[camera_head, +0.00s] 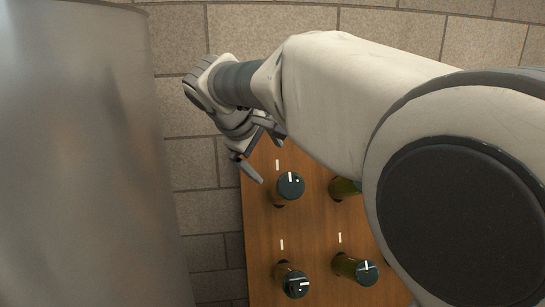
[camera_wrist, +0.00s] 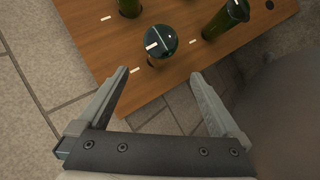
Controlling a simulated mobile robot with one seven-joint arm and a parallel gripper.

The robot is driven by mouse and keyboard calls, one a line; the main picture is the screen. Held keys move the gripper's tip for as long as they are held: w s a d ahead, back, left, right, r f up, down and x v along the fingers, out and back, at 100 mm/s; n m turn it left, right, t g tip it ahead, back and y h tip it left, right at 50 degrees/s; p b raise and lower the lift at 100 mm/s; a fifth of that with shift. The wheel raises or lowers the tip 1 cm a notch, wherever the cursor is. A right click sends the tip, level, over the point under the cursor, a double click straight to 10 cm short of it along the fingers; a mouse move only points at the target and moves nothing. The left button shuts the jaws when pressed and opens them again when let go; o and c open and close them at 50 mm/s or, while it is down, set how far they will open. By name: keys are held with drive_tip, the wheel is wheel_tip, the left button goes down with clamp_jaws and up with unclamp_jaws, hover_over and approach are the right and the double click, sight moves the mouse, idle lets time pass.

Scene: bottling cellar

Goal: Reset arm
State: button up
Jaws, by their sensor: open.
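My gripper (camera_head: 258,158) is at the upper left corner of a wooden board (camera_head: 258,222) that holds green bottles. In the wrist view my gripper (camera_wrist: 160,76) is open, its two fingers wide apart with nothing between them. The nearest bottle (camera_wrist: 161,42) stands just beyond the fingertips, apart from them. In the head view a bottle (camera_head: 290,186) sits below and to the right of my gripper. My arm hides part of the board and part of another bottle (camera_head: 341,188).
Lower bottles (camera_head: 293,281) and (camera_head: 356,268) stick out of the board, with white marks on their ends and on the board. A large grey metal cylinder (camera_head: 75,160) fills the left side. A stone block wall (camera_head: 190,150) is behind; a gap separates cylinder and board.

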drive_tip(key=s+d+f+m+g+y, duration=0.25)
drive_tip(key=s+d+m, duration=0.25)
drive_tip(key=s+d, duration=0.85)
drive_tip(key=s+d+f+m, duration=0.2)
drive_tip(key=s+f+m, duration=0.1)
drive_tip(key=s, duration=0.4)
drive_tip(key=s+d+f+m+y, duration=0.1)
drive_tip(key=s+d+f+m, duration=0.1)
drive_tip(key=s+f, duration=0.3)
drive_tip(key=shift+s+d+f+m+t, duration=0.15)
drive_tip(key=shift+s+f+m+t, duration=0.2)
drive_tip(key=shift+s+m, duration=0.45)
drive_tip(key=shift+r, duration=0.1)
